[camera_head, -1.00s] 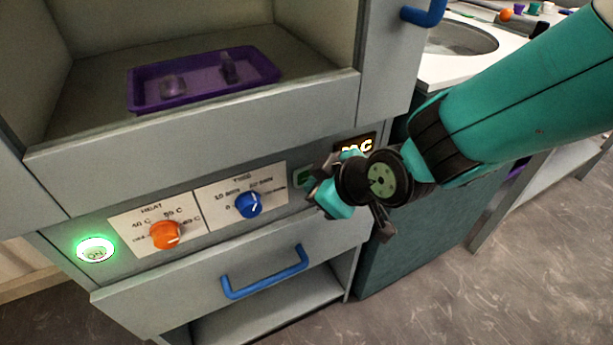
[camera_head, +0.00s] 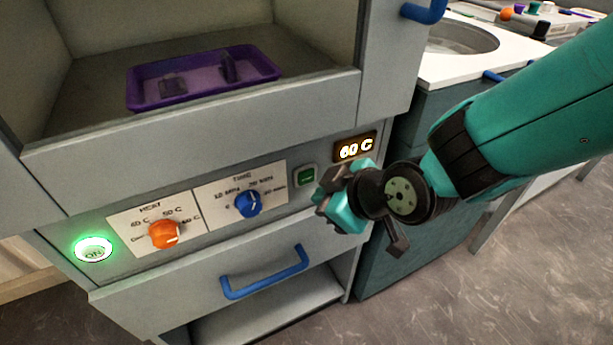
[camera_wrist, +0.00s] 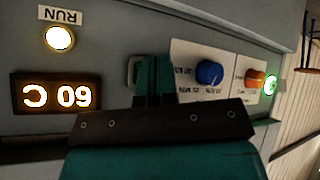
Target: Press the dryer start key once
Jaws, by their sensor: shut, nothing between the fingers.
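The dryer's green start key (camera_head: 305,176) sits in a pale frame on the front panel, right of the time dial. It shows partly in the wrist view (camera_wrist: 135,72), beside the fingers. My gripper (camera_head: 328,192) is shut and empty, just right of the key in the head view; the key is uncovered there. The gripper also shows in the wrist view (camera_wrist: 153,78). A display (camera_head: 355,149) above right reads 60 C. A round lamp (camera_wrist: 60,38) labelled RUN glows pale yellow in the wrist view. I cannot tell the exact gap between fingertips and panel.
An orange heat knob (camera_head: 164,235), a blue time knob (camera_head: 247,204) and a lit green ON button (camera_head: 94,249) lie left along the panel. A blue drawer handle (camera_head: 265,272) sticks out below. A purple tray (camera_head: 150,98) stands in the chamber above.

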